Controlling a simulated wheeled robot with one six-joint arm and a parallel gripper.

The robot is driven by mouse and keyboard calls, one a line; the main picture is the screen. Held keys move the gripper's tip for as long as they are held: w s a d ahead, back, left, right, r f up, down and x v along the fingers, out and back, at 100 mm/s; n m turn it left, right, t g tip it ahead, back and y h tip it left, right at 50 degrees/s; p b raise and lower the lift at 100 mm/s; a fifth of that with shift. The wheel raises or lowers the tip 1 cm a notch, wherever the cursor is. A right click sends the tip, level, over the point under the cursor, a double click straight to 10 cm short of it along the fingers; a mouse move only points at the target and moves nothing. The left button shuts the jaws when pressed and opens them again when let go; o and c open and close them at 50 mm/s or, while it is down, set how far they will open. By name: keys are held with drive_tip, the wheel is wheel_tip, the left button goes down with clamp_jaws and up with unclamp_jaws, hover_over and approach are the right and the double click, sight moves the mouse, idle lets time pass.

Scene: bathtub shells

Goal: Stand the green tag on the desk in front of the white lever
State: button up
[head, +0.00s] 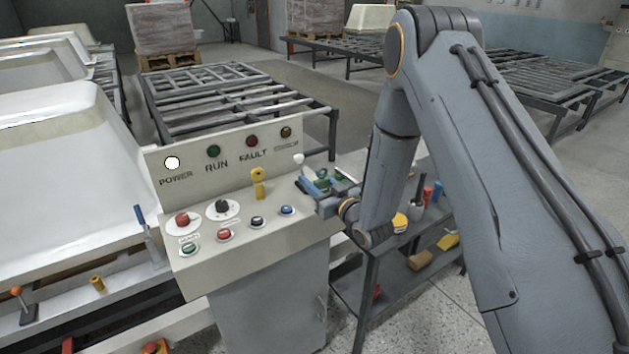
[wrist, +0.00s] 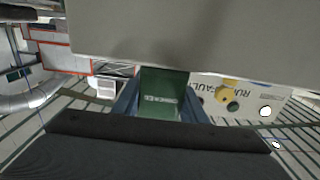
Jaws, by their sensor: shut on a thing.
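The green tag (wrist: 163,104) fills the middle of the wrist view, with pale lettering on its face. My gripper (head: 324,184) is shut on it, with a finger on each side. In the head view only a little green of the tag shows between the fingers. The gripper is over the right end of the control desk (head: 257,238). The white lever (head: 299,159) shows its pale knob just behind and left of the gripper; its lower part is hidden. I cannot tell whether the tag touches the desk.
A yellow lever (head: 258,183) stands left of my gripper. A blue button (head: 287,210) and a black button (head: 257,222) are on the desk front. The lamp panel (head: 200,180) rises behind. A dark shelf cart (head: 400,285) with tools stands to the right.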

drive_tip(key=shift+f, duration=0.3)
drive_tip(key=shift+f, duration=0.1)
drive_tip(key=o, duration=1)
